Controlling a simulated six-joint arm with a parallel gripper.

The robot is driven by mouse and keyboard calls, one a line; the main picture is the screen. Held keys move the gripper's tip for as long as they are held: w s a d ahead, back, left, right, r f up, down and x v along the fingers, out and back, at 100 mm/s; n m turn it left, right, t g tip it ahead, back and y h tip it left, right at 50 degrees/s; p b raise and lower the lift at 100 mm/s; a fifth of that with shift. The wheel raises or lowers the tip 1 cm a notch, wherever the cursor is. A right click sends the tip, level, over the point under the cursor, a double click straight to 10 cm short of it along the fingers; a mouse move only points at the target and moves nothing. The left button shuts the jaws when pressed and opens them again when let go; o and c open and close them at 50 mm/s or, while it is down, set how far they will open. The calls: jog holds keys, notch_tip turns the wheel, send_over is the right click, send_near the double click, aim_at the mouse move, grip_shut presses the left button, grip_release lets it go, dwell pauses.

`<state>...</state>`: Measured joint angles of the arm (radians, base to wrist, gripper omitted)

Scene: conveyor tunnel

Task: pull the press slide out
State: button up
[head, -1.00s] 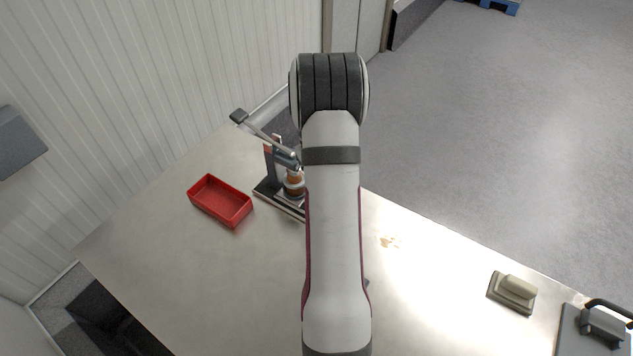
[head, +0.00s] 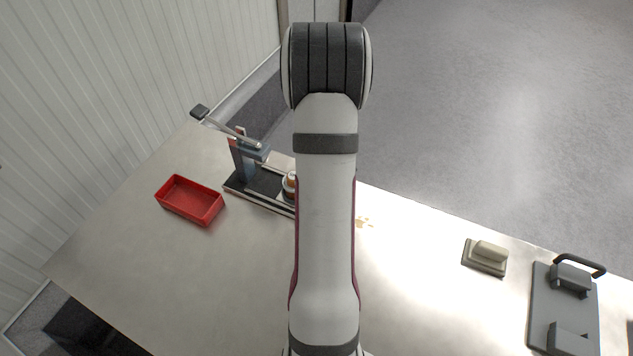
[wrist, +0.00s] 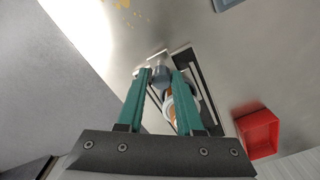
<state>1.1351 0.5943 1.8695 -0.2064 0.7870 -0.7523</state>
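The press (head: 243,162), a dark upright with a long lever, stands on a dark base on the steel table. Its slide carries a small orange-brown and white piece (head: 290,186), which sits to the right of the upright, out from under the press head. My arm hides the slide's right end in the head view. In the wrist view, my gripper (wrist: 162,72) has its teal fingers on both sides of the slide's grey round knob (wrist: 160,75) and appears closed on it. The orange piece (wrist: 171,108) shows behind the knob, between the fingers.
A red tray (head: 189,201) lies left of the press and also shows in the wrist view (wrist: 258,133). A beige block on a plate (head: 486,257) and a grey fixture with a black handle (head: 565,305) are at the right. Brown crumbs (head: 365,222) lie beside my arm.

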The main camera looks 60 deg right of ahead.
jog(key=o, duration=0.4)
notch_tip(320, 180, up, 16)
jog(key=shift+f, duration=0.1)
